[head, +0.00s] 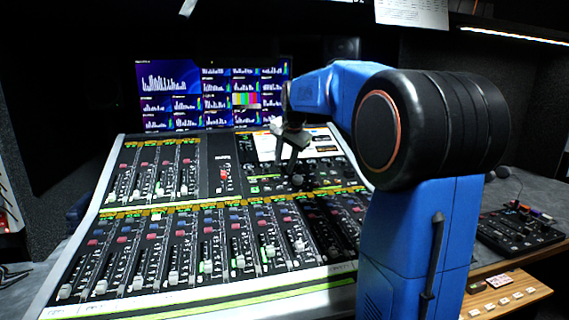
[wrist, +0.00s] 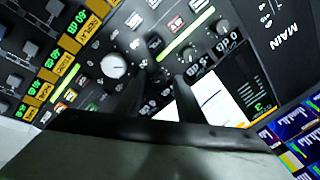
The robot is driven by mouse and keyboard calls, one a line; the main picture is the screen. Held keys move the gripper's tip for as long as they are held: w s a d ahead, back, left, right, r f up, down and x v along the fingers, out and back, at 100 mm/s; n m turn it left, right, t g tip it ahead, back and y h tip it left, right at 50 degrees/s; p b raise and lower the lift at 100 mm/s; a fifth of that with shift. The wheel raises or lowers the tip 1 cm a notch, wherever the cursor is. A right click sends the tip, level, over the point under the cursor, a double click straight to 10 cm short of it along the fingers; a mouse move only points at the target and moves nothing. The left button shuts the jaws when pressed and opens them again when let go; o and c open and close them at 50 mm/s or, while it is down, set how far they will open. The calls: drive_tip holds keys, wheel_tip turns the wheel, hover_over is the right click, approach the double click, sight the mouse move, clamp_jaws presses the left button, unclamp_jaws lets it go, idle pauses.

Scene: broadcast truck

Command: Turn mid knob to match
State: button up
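The mixing console's upper panel carries the knobs. In the wrist view a large white-faced knob (wrist: 114,66) with a pointer mark sits left of my fingers. Smaller dark knobs lie to the right, one (wrist: 188,54) just beyond the right fingertip and another (wrist: 222,27) farther off. I cannot tell for sure which is the mid knob. My gripper (wrist: 163,76) is open, its two dark fingers apart with nothing clearly between them. In the head view my gripper (head: 292,166) points down at the upper right panel, close to its surface; contact cannot be told.
Rows of faders (head: 205,255) fill the console's lower and left panels. Monitors (head: 170,95) stand behind it. A small control box (head: 520,228) sits on the desk at right. My blue arm hides the console's right edge.

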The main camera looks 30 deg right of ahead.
drive_tip(key=v, duration=1.7)
drive_tip(key=shift+r, duration=0.2)
drive_tip(key=shift+s, duration=0.15)
